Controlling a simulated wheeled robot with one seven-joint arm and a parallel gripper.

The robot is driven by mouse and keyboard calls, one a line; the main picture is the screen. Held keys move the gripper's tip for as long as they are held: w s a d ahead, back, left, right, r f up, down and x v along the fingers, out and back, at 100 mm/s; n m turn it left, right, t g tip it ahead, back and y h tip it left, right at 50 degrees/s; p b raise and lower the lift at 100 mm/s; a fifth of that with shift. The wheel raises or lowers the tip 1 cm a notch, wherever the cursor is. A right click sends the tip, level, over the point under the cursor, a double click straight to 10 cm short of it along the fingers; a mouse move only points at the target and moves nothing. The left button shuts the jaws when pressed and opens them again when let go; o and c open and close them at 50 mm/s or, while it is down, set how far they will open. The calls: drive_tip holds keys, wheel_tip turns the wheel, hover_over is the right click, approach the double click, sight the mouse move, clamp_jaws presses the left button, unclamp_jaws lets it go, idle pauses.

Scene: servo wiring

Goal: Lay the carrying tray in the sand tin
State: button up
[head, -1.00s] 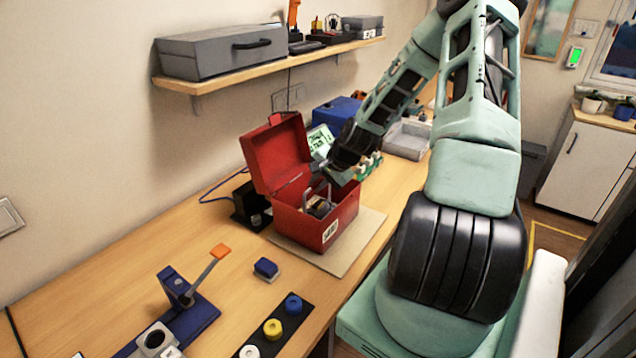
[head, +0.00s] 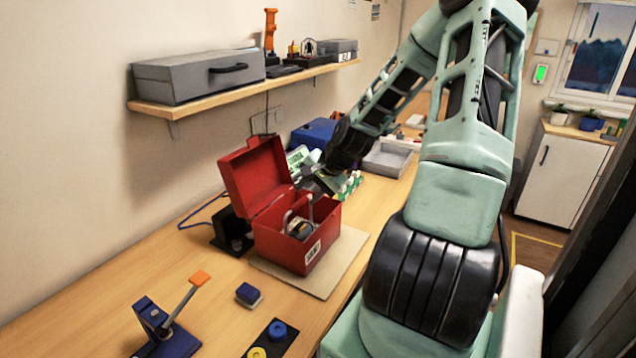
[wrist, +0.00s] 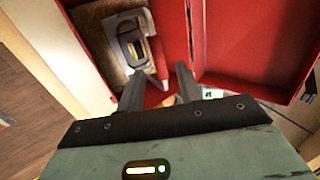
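The sand tin appears to be the open red box (head: 318,246), its lid tipped back to the left. A sandy tan filling shows inside it in the wrist view (wrist: 112,62). The carrying tray appears to be the pale grey tray (wrist: 108,30) with upright handle posts, inside the red box and bearing a dark item with a yellow strip. It also shows in the head view (head: 287,219). My gripper (wrist: 160,78) is above the box opening, its dark fingers apart. The lower end of a tray post lies near the left finger; contact cannot be told.
The box stands on a tan board (head: 345,262). A black stand (head: 232,228) is close to its left. A small blue block (head: 249,294) and a blue lever fixture (head: 160,325) are in front. A grey open bin (head: 388,160) is behind. A shelf (head: 190,104) hangs above left.

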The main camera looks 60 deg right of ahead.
drive_tip(key=v, duration=0.6)
drive_tip(key=a+n+g+y, duration=0.2)
drive_tip(key=a+n+g, duration=0.3)
drive_tip(key=a+n, duration=1.5)
drive_tip(key=s+a+r+n, duration=0.1)
drive_tip(key=s+a, duration=0.4)
drive_tip(key=a, duration=0.3)
drive_tip(key=s+a+r+n+g+h, duration=0.1)
drive_tip(key=s+a+r+n, duration=0.1)
drive_tip(key=s+a, duration=0.3)
drive_tip(key=s+a+r+n+h, duration=0.1)
drive_tip(key=s+a, duration=0.5)
drive_tip(key=a, duration=0.6)
drive_tip(key=shift+r+n+g, duration=0.35)
drive_tip(key=shift+n+g, duration=0.05)
